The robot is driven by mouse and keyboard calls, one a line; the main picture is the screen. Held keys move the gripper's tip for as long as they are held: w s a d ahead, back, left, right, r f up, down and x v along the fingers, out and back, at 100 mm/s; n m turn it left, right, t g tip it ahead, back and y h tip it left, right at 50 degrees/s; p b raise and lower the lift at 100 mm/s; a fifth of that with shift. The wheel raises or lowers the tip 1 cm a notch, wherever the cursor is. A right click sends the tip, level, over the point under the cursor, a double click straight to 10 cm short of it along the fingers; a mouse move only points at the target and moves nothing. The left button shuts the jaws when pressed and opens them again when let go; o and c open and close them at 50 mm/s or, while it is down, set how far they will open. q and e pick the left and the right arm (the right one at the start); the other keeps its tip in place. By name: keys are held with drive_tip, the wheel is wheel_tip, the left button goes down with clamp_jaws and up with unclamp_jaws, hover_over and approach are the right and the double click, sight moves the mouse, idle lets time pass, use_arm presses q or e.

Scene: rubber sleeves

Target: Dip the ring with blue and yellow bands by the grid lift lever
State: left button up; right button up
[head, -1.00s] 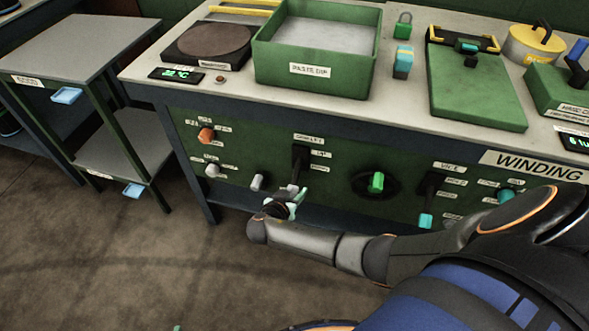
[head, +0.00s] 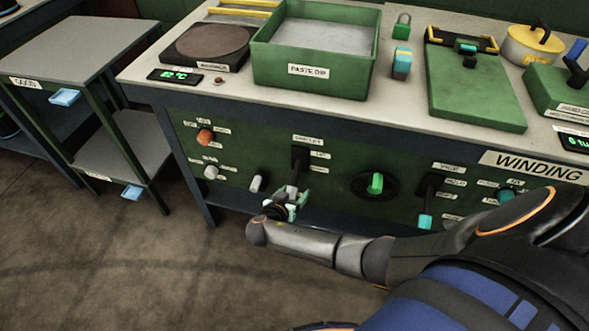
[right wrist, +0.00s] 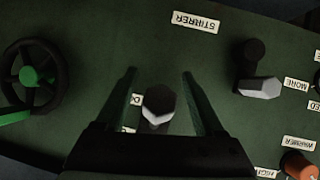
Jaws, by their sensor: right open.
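A small upright blue piece with a yellow band (head: 402,62) stands on the bench top, right of the green paste dip tray (head: 311,82). I cannot tell whether it is hollow. The grid lift lever's black slot (head: 300,158) is on the green front panel below the tray. My right gripper (head: 290,202) is at the lower end of this lever. In the right wrist view, its open fingers (right wrist: 160,88) stand either side of a grey hexagonal knob (right wrist: 158,103), with gaps on both sides. My left gripper is not in view.
A dark round plate (head: 207,44) and a green board (head: 475,88) are on the bench.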

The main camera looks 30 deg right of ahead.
drive_tip(key=p+v, duration=0.2)
drive_tip(key=v, duration=1)
drive_tip(key=shift+r, duration=0.15)
drive_tip(key=shift+s+a, duration=0.1)
idle(0.3)
